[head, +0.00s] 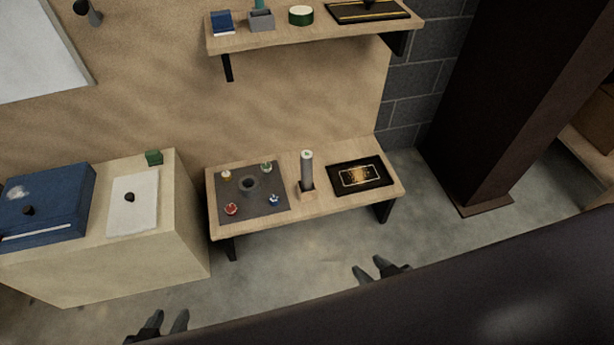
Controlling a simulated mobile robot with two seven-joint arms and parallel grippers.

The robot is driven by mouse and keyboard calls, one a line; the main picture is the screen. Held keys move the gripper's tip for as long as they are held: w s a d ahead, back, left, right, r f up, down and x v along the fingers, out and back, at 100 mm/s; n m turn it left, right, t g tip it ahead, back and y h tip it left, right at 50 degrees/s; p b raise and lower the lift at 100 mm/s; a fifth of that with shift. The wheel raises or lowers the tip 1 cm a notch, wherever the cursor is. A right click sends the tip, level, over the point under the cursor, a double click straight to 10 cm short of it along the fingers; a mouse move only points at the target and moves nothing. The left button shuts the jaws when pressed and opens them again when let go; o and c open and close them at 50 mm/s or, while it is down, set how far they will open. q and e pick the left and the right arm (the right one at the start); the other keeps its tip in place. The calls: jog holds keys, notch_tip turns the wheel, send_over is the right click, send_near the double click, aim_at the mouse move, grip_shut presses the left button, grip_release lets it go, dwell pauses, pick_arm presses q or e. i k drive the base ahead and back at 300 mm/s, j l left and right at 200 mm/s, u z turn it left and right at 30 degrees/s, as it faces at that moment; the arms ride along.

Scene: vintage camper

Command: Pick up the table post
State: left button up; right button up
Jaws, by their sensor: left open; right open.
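The table post (307,168) looks to be the grey cylinder with a pale top, standing upright in a small wooden block (307,194) on the low wooden bench (322,205). My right gripper (368,265) is open and empty, in front of the bench and to the right of the post. My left gripper (169,318) is open and empty, low in the picture, in front of the cream cabinet and far to the left of the post. Neither gripper touches the post.
Left of the post lies a dark square plate (228,180) with a central ring and several small coloured pieces. Right of it is a black tray (343,188) with a gold-edged item. A wall shelf (290,37) hangs above. A cream cabinet (120,265) stands left; a dark pillar (490,110) stands right.

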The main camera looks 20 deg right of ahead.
aim_at(306, 155)
jog(key=i+l, duration=0.2)
jog(key=l, duration=0.15)
jog(key=i+l, duration=0.45)
jog(key=l, duration=0.3)
jog(key=i+l, duration=0.45)
jog(key=l, duration=0.25)
jog(key=u, duration=0.05)
